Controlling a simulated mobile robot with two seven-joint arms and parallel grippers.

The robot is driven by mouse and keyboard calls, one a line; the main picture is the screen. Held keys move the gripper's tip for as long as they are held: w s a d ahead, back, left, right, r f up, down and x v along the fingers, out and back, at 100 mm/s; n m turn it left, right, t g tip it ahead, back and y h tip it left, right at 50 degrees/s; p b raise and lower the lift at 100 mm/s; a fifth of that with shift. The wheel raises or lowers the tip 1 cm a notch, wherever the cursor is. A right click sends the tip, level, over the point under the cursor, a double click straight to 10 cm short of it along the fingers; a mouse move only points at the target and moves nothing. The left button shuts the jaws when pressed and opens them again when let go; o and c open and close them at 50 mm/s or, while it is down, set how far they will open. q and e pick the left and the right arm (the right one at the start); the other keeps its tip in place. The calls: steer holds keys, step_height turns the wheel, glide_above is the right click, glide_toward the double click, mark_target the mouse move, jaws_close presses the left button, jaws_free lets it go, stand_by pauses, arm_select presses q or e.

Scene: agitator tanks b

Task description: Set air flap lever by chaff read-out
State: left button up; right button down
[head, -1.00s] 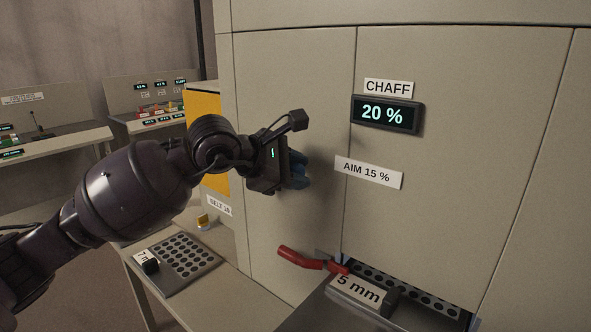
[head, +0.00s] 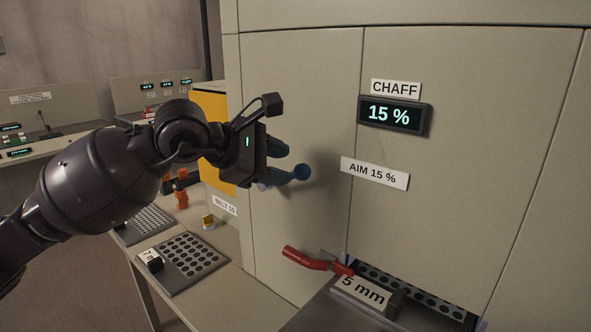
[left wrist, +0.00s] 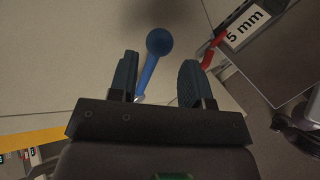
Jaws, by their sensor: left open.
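The chaff read-out (head: 394,115) on the beige machine front shows 15 %. The label (head: 375,173) below it says AIM 15 %. The blue air flap lever with a round knob (head: 301,172) stands out from the panel left of that label. My left gripper (head: 283,162) is open at the lever, its dark blue fingers just left of the knob. In the left wrist view the knob (left wrist: 159,41) lies between and slightly beyond the two spread fingertips, with a gap on each side. The lever's base is partly hidden. My right gripper is not in view.
A red handle (head: 310,260) sticks out low on the machine, beside a perforated tray marked 5 mm (head: 363,289). A side table at lower left holds a perforated plate (head: 185,262). The panel around the lever is flat and clear.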

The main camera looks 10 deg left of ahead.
arm_select(q)
steer(key=v, duration=0.5)
stand_by(0.3)
